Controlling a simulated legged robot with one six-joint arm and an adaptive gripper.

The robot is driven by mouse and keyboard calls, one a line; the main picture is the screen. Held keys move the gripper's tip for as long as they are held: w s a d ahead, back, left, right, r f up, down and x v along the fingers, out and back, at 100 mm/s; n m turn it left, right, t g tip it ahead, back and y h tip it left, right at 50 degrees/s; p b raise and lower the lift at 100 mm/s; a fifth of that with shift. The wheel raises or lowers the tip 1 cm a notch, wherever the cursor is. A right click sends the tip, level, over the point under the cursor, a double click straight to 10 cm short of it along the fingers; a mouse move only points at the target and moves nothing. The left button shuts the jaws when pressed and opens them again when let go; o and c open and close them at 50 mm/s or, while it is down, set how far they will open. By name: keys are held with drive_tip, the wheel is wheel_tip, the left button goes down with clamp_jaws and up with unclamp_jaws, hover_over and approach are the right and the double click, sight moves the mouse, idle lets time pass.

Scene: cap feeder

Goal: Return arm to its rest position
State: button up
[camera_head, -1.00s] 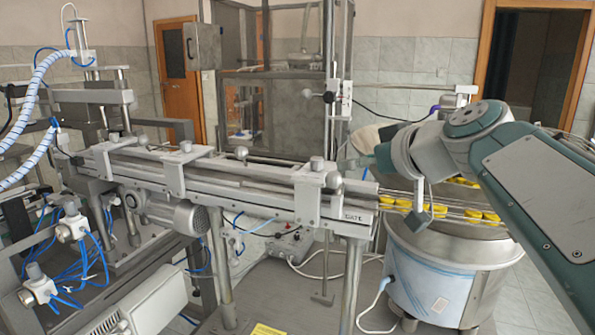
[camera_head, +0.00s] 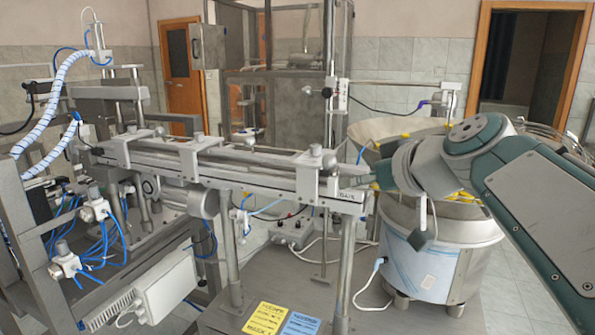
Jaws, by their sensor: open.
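My arm (camera_head: 530,190) comes in from the right edge and reaches left over the cap feeder bowl (camera_head: 440,260). My gripper (camera_head: 418,238) is only partly seen at the arm's end. A grey finger-like part hangs down in front of the bowl, and the wrist hides much of the rest. The gripper is open, and nothing shows held in it. The arm's end is close to the right end of the rail conveyor (camera_head: 340,198). Whether it touches anything there I cannot tell.
The conveyor runs from the left to the bowl on metal legs. A frame with blue hoses and a coiled white hose (camera_head: 50,110) stands at left. A white box (camera_head: 150,290) is low in front. Yellow (camera_head: 265,318) and blue (camera_head: 300,325) labels lie at the bottom.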

drive_tip(key=s+d+f+m+g+h, duration=0.2)
drive_tip(key=s+f+m+h, duration=0.1)
drive_tip(key=s+f, duration=0.7)
drive_tip(key=s+d+f+m+g+h, duration=0.3)
drive_tip(key=s+f, duration=0.7)
drive_tip(key=f, duration=0.4)
drive_tip(key=shift+d+f+h, duration=0.15)
drive_tip(key=shift+f+h, duration=0.15)
drive_tip(key=shift+f, duration=0.05)
